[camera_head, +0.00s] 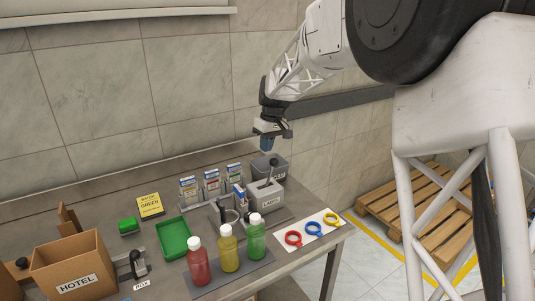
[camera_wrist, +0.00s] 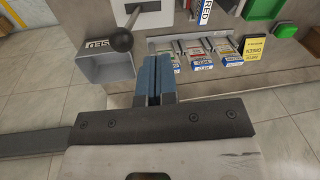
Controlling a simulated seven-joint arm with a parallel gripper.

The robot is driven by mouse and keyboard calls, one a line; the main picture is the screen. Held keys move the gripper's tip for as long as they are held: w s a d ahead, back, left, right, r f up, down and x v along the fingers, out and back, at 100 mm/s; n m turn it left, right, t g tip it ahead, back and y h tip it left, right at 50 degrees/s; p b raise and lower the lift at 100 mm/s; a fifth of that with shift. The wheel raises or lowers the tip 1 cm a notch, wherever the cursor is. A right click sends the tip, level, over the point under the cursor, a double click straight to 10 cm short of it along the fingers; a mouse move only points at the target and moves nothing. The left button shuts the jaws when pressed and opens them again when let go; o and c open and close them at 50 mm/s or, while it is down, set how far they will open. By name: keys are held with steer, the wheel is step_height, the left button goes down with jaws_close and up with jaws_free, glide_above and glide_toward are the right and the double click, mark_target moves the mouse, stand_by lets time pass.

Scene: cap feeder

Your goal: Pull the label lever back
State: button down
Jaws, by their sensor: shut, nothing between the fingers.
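The grey label machine (camera_head: 265,197) stands near the right end of the steel table in the head view, with a LABEL plate on its front. Its lever rises from the top and ends in a dark round knob (camera_head: 273,162). In the wrist view the lever knob (camera_wrist: 122,40) shows large, to the left of my fingertips. My gripper (camera_head: 267,146) hangs above and slightly behind the machine, apart from the lever. In the wrist view its blue fingers (camera_wrist: 153,70) are together and hold nothing.
A grey bin (camera_head: 281,168) stands behind the machine. Red (camera_head: 198,264), yellow (camera_head: 229,252) and green (camera_head: 256,241) bottles stand in front. Coloured rings (camera_head: 312,228) lie on a white mat. A HOTEL box (camera_head: 76,285) stands left.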

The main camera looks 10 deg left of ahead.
step_height(320, 180, up, 7)
steer(key=d, duration=0.1)
steer(key=shift+w+d, duration=0.25)
steer(key=shift+w, duration=0.2)
steer(key=s+d+r+m+t, duration=0.1)
steer(key=s+d+r+m, duration=0.15)
steer(key=s+d, duration=0.95)
steer(key=s+d+r+m+t, duration=0.1)
steer(key=s+d+r+m, duration=0.15)
steer(key=s+d, duration=0.9)
steer(key=s+d+f+m, duration=0.2)
steer(key=s+d, duration=0.3)
steer(key=s, duration=0.3)
steer(key=s+d+f+m+t+h, duration=0.1)
steer(key=s+d+f, duration=0.3)
steer(key=s, duration=0.4)
steer(key=s+d+f+m, duration=0.3)
steer(key=s+d+f, duration=0.1)
steer(key=s, duration=0.4)
steer(key=shift+d+f+h, duration=0.15)
steer(key=shift+d+h, duration=0.25)
steer(key=shift+d, duration=0.4)
steer(key=c, duration=1.8)
jaws_free()
steer(key=shift+s, duration=0.1)
